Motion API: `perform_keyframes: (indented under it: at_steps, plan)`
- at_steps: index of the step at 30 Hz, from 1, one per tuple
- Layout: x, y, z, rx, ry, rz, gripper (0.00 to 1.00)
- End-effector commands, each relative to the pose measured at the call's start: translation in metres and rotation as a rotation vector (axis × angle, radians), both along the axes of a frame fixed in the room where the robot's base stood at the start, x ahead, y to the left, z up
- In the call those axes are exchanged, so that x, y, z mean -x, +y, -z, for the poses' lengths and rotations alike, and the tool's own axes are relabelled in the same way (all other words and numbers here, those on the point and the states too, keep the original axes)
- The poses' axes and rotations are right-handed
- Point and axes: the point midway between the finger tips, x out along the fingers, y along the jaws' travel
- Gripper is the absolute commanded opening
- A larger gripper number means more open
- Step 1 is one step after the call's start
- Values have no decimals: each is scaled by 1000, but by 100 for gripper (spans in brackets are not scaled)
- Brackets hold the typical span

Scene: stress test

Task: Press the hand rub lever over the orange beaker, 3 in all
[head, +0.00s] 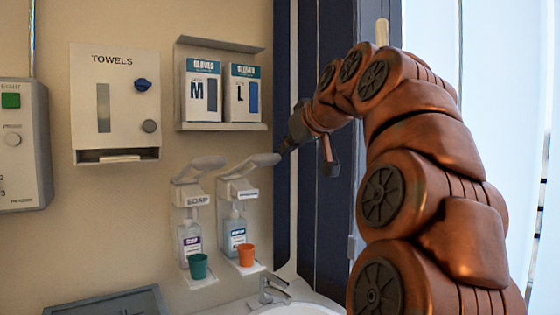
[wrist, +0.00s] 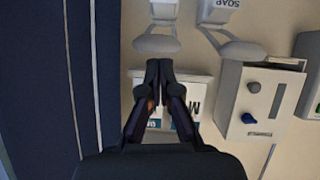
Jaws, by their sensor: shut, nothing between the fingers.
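The hand rub dispenser (head: 238,190) is the right one of two wall dispensers. Its grey lever (head: 252,163) slopes up to the right, and it also shows in the wrist view (wrist: 157,43). A bottle with a blue label (head: 236,232) hangs in it. The orange beaker (head: 247,256) stands upright on the ledge below the bottle. My gripper (head: 286,146) is shut and empty, close to the raised right end of the lever. In the wrist view the fingertips (wrist: 160,63) sit just short of the lever pad; I cannot tell whether they touch it.
The soap dispenser (head: 190,200), with its own lever (head: 202,167) and a teal beaker (head: 198,267), is close on the left. Glove boxes (head: 222,92) sit in a holder above. A towel dispenser (head: 115,105) is at left, a tap (head: 270,288) below.

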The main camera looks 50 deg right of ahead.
Motion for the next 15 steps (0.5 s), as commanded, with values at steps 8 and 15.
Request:
perform_keyframes:
  at_steps: [8, 15]
  plan:
    - [17, 7, -10, 0, 0, 0, 0]
    - [19, 8, -11, -1, 1, -1, 0]
